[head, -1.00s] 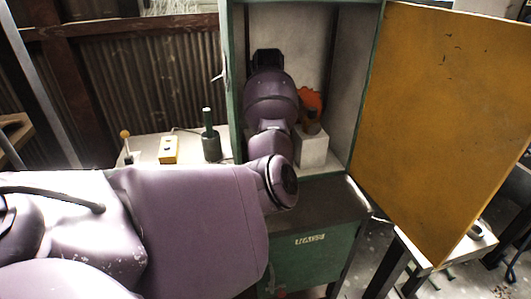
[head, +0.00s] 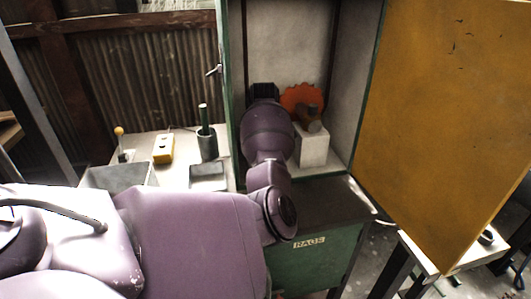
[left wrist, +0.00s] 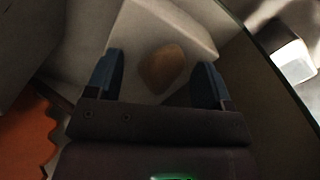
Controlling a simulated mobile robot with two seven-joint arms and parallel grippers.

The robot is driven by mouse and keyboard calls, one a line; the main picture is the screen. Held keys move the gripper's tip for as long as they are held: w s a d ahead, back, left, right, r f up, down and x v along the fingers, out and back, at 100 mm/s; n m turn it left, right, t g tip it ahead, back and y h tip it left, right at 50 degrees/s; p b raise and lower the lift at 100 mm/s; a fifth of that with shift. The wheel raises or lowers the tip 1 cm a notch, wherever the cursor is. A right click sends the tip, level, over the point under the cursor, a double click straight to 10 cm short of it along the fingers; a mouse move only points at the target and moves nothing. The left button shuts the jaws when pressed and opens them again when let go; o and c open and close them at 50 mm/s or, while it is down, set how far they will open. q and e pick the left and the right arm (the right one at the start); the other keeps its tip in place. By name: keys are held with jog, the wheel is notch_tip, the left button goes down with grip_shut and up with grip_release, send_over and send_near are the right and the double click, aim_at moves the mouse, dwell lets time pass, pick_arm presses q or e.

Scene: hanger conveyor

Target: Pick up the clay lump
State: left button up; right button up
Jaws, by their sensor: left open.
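The clay lump is a small brown, rounded piece. In the left wrist view the clay lump (left wrist: 165,68) lies on a pale block (left wrist: 195,28), between the fingertips in the picture and apart from both. My left gripper (left wrist: 160,62) is open, with two blue fingers spread and nothing between them touching. In the head view my left arm reaches into the green cabinet, and its fingers are hidden behind the wrist. A dark brown lump (head: 308,114) sits on the white block (head: 313,148) there, right of my wrist. My right gripper is not in view.
An orange toothed disc (head: 296,94) stands behind the block; it also shows in the left wrist view (left wrist: 25,140). The cabinet's yellow door (head: 440,120) is open to the right. A side table holds a yellow box (head: 163,148), a dark cup (head: 207,146) and a grey tray (head: 118,177).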

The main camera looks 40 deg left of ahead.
pick_arm(q)
jog(key=c, duration=1)
